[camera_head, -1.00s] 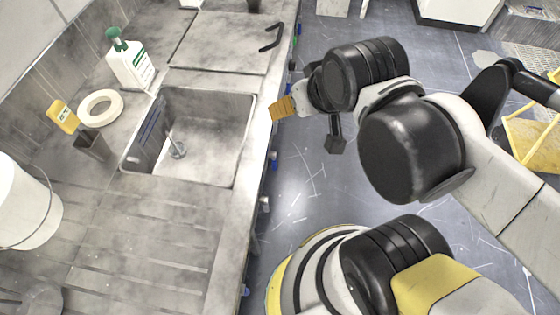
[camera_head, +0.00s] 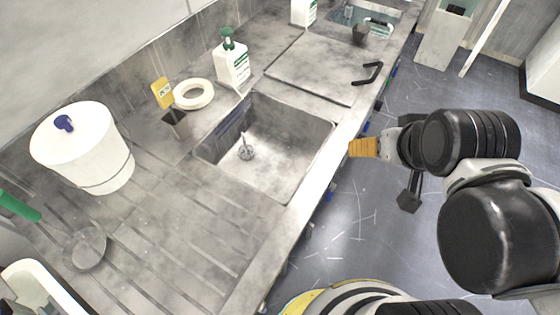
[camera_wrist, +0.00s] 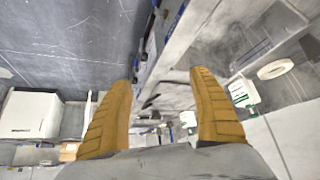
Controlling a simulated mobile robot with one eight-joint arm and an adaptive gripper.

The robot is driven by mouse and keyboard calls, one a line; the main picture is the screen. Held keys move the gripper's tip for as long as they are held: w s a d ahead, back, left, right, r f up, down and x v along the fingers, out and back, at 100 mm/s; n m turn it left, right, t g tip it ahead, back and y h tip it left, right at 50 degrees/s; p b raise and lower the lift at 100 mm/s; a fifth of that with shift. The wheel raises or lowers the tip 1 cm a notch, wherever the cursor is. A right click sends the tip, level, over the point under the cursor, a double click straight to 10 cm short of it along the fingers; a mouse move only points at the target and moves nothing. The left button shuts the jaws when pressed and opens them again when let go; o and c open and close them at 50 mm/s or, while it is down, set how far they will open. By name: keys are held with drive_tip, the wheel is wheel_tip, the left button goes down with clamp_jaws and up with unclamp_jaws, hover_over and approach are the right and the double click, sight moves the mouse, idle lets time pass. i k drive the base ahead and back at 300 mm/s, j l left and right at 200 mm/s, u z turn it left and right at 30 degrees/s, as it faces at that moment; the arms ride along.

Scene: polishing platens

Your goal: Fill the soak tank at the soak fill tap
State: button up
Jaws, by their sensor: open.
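My gripper (camera_head: 363,147) is at the right of the head view, beside the counter's front edge and right of the sink. In the wrist view its two orange fingers (camera_wrist: 161,80) stand wide apart with nothing between them. A rectangular sink basin (camera_head: 285,127) is set in the grey counter; a small upright fitting (camera_head: 246,150) stands on its floor, and no water is evident. A flat square panel (camera_head: 312,68) with a black handle (camera_head: 369,74) lies beyond the sink. I cannot tell which of these is the soak tank. No fill tap is clearly recognisable.
A white lidded bucket (camera_head: 85,150) stands on the ribbed drainboard. A pump bottle (camera_head: 232,62), a white ring (camera_head: 193,94) and a yellow tag (camera_head: 162,92) line the back. Another basin (camera_head: 345,14) lies farther along. Open floor (camera_head: 345,235) runs beside the counter.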

sight(331, 187)
drive_tip(key=k+l+z, duration=0.15)
drive_tip(key=k, duration=0.35)
drive_tip(key=k+l+z, duration=0.2)
drive_tip(key=k+l, duration=0.15)
drive_tip(key=k, duration=0.15)
